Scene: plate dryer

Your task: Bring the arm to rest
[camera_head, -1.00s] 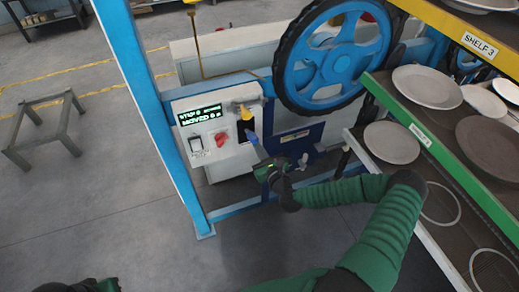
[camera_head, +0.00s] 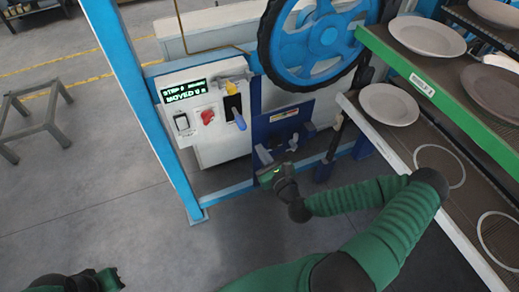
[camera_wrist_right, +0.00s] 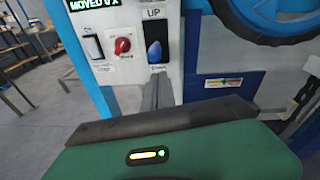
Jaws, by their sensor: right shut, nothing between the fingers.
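My right gripper (camera_head: 268,158) is shut and empty, in front of the frame and to the lower right of the control panel (camera_head: 187,105). Its arm bends in from the lower right. In the right wrist view my shut fingers (camera_wrist_right: 158,92) point at the panel. The lever's blue handle (camera_head: 240,122) hangs in a dark slot. In the right wrist view the blue handle (camera_wrist_right: 154,50) sits under an "UP" label, apart from my fingers. My left gripper (camera_head: 108,281) shows only partly at the bottom left edge; its fingers are unclear.
A red knob (camera_head: 207,116) and a rocker switch (camera_head: 182,123) are on the panel. A blue handwheel (camera_head: 320,40) stands above. A rack with plates (camera_head: 390,104) is at the right, close to my right arm. A low stand (camera_head: 35,120) is at the left. The floor between is clear.

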